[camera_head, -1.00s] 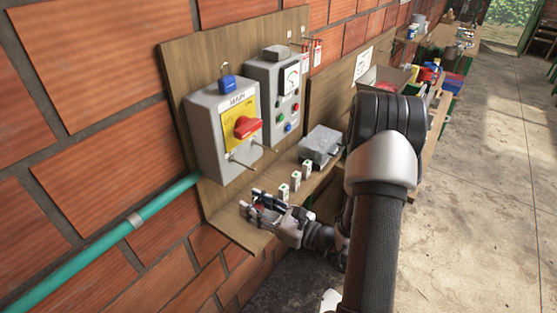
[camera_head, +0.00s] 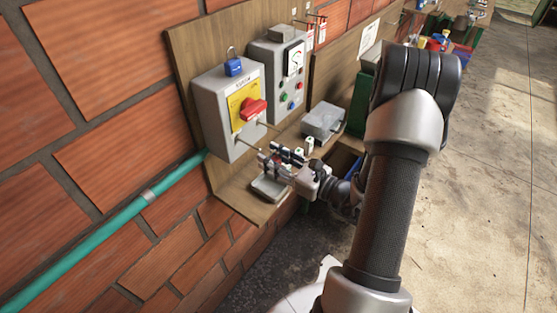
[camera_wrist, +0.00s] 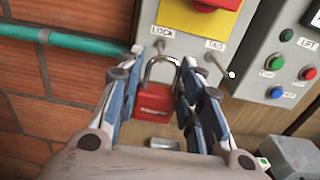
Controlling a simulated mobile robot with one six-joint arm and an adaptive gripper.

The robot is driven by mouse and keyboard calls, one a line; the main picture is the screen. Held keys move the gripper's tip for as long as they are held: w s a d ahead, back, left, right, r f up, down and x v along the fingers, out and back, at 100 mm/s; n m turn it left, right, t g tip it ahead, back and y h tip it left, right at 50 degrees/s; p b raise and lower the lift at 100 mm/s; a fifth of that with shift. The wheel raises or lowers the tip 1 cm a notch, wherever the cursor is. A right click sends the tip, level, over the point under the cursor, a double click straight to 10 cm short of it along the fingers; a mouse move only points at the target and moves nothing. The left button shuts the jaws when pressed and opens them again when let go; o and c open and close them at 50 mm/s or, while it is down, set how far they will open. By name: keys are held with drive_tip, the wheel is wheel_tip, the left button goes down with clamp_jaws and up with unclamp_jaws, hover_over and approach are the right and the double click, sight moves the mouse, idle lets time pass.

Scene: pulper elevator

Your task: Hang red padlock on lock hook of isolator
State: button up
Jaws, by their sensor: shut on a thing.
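The red padlock (camera_wrist: 154,102) is between my gripper's (camera_wrist: 162,76) two blue-padded fingers in the wrist view, its open-looped grey shackle upward. My gripper is shut on it. The isolator (camera_head: 222,118) is a grey box with a yellow plate and red handle (camera_head: 254,109). In the wrist view the lock hook (camera_wrist: 136,49) sticks out by the LOCK label, just above and left of the shackle. The depth gap between them cannot be told. In the head view my gripper (camera_head: 281,157) is just below and right of the isolator; the padlock is not clear there.
The tag hook (camera_wrist: 215,62) sticks out to the right. A blue padlock (camera_head: 233,67) hangs at the isolator's top. A grey tray (camera_head: 268,189) and a grey box (camera_head: 324,120) are on the shelf. A control box (camera_head: 281,78) stands to the right.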

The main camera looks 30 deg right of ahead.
drive_tip(key=shift+f+x, duration=0.2)
drive_tip(key=shift+x, duration=2.4)
drive_tip(key=shift+w+a+f+b, duration=0.2)
drive_tip(key=shift+w+f+b, duration=0.3)
drive_tip(key=shift+w, duration=0.05)
drive_tip(key=o, duration=1.2)
drive_tip(key=shift+s, duration=0.1)
